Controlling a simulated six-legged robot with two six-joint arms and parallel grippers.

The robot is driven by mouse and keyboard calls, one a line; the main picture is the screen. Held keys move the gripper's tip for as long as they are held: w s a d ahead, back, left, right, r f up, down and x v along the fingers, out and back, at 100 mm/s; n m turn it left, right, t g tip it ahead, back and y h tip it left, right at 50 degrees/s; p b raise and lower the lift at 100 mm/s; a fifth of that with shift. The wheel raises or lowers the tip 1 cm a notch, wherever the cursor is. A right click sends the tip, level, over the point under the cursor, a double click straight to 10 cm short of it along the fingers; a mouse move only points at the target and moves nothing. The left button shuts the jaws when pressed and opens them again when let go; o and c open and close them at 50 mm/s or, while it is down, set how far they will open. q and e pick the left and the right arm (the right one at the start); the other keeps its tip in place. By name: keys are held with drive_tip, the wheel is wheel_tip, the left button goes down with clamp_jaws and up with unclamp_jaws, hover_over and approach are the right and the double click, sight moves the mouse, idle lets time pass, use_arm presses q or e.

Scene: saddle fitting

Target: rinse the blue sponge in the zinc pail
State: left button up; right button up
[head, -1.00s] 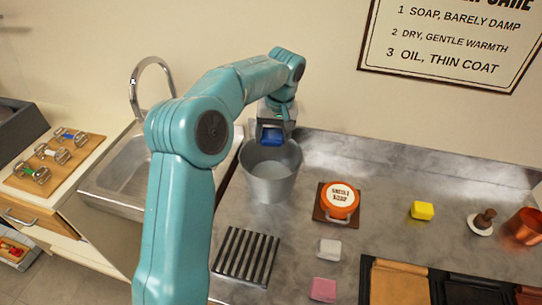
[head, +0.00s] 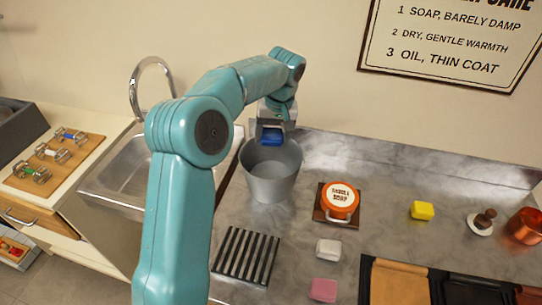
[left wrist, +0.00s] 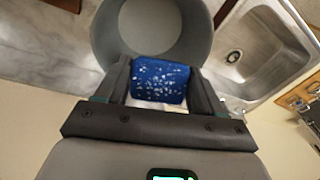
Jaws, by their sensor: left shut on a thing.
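The zinc pail (head: 270,180) stands upright on the steel counter, right of the sink. My left gripper (head: 271,131) is above the pail's far rim in the head view, pointing down. It is shut on the blue sponge (head: 271,138). In the left wrist view the blue sponge (left wrist: 160,81) sits between the two fingers and has white specks on its face. The grey pail (left wrist: 190,25) opens behind it in that view. The sponge is at or above the mouth of the pail; its exact height is hard to tell. My right gripper is not in view.
A steel sink (head: 130,172) with a curved tap (head: 136,85) is at the left. A striped rack (head: 246,256), a white block (head: 328,250), a pink block (head: 323,290), an orange soap tin (head: 340,200) and a yellow block (head: 422,210) lie on the counter.

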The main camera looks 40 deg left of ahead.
sight(271, 133)
use_arm(q)
drive_tip(key=shift+r, duration=0.15)
wheel_tip(271, 133, up, 4)
drive_tip(key=p, duration=0.4)
idle(0.7)
